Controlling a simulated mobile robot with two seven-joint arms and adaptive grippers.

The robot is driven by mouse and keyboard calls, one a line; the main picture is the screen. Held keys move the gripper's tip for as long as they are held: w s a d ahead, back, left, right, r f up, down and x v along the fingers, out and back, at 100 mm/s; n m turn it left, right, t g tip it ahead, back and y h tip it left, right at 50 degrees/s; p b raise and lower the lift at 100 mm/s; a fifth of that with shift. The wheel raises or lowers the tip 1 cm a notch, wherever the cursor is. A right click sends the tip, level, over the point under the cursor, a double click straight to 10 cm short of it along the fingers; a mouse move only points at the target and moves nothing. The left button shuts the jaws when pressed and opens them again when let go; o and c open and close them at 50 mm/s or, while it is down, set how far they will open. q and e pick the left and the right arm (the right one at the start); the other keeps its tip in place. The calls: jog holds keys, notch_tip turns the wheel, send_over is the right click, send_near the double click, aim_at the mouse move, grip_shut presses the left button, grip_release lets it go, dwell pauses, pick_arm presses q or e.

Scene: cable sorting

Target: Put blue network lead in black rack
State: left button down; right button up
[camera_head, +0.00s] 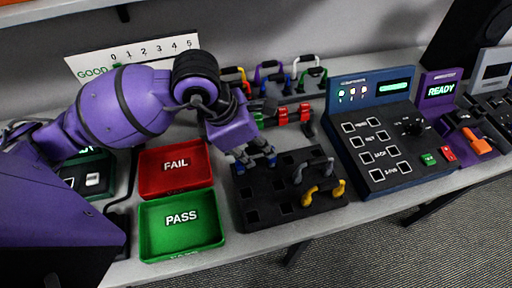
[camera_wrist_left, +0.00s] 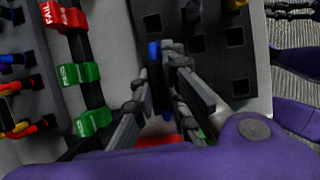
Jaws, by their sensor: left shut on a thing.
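The black rack (camera_head: 267,212) lies on the bench in the middle of the head view, with rows of square holes. Grey leads (camera_head: 314,168) and yellow leads (camera_head: 323,192) stand in its right side. My left gripper (camera_head: 252,158) is over the rack's far left corner, pointing down. It is shut on the blue network lead, which shows as a small blue piece between the fingers in the wrist view (camera_wrist_left: 154,51). Most of the lead is hidden by the fingers, and I cannot tell whether its ends touch the rack. My right gripper is not in view.
A red FAIL tray (camera_head: 175,186) and a green PASS tray (camera_head: 160,246) stand left of the rack. Behind it, several coloured leads (camera_head: 307,76) hang at a holder. A blue control panel (camera_head: 384,125) stands to the right. The rack's front-left holes are empty.

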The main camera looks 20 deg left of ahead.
pick_arm(q)
jog(key=shift+f, duration=0.3)
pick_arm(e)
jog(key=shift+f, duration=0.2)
pick_arm(q)
jog(key=shift+f+b, duration=0.15)
jog(key=shift+b, duration=0.15)
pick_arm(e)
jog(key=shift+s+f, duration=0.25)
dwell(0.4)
pick_arm(q)
jog(key=c, duration=1.1)
grip_release()
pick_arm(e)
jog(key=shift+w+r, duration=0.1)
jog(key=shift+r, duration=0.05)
pick_arm(q)
jog(key=shift+r+p, duration=1.95)
jog(key=shift+r, duration=2.1)
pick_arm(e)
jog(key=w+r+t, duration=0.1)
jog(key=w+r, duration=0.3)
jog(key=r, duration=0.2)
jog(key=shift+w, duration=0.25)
pick_arm(q)
jog(key=shift+f, duration=0.1)
